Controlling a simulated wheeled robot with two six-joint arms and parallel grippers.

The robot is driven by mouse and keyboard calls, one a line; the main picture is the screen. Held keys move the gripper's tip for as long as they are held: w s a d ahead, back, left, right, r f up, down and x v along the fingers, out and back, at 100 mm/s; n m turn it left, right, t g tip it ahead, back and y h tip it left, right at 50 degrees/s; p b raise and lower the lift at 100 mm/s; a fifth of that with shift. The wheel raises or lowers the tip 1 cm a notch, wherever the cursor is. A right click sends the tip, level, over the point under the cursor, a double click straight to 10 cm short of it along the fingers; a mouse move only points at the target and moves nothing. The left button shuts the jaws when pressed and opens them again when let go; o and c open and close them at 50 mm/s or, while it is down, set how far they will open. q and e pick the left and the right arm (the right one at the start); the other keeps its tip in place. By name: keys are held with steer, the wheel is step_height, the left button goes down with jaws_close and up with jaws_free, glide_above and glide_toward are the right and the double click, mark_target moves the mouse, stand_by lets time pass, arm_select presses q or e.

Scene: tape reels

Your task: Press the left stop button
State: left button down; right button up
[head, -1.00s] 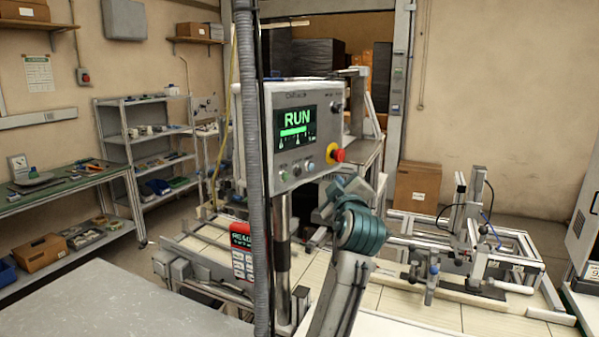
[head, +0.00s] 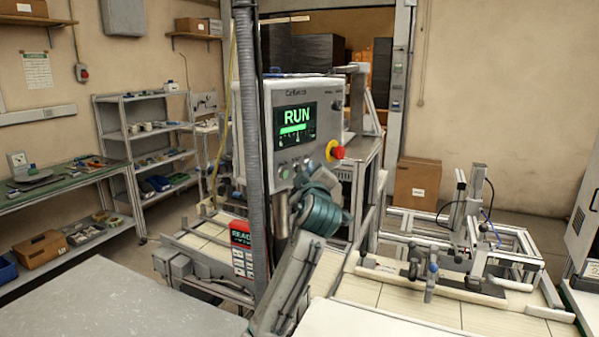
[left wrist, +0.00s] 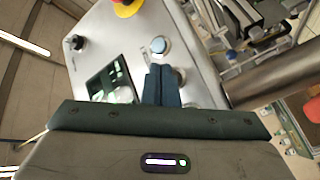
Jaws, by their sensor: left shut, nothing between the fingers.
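A grey control panel (head: 270,110) carries a screen (head: 296,122) reading "RUN" in green. A red mushroom stop button (head: 338,153) sits at its lower right corner; its yellow collar (left wrist: 128,9) shows at the top of the left wrist view. Small buttons (head: 284,173) sit below the screen, partly hidden by my gripper. I cannot tell whether the tips touch the panel. My right gripper is not in view.
A dark upright post with a ribbed conduit (head: 247,150) stands left of the panel. A red-and-white keypad box (head: 241,250) is below. A metal fixture (head: 465,240) is on the right bench. A grey tabletop (head: 110,300) lies at front left.

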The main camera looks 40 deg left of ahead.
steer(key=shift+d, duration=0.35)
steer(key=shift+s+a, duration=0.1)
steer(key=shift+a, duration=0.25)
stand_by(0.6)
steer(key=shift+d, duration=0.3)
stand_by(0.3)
arm_select(q)
steer(key=shift+a, duration=0.2)
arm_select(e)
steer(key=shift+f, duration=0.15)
arm_select(q)
steer(key=shift+a+b, duration=0.3)
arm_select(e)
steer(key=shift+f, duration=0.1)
arm_select(q)
steer(key=shift+a, duration=0.35)
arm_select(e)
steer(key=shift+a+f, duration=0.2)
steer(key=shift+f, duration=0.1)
arm_select(q)
steer(key=shift+d, duration=0.1)
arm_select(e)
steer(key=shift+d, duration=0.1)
arm_select(q)
steer(key=shift+d+b, duration=0.4)
steer(key=shift+d, duration=0.3)
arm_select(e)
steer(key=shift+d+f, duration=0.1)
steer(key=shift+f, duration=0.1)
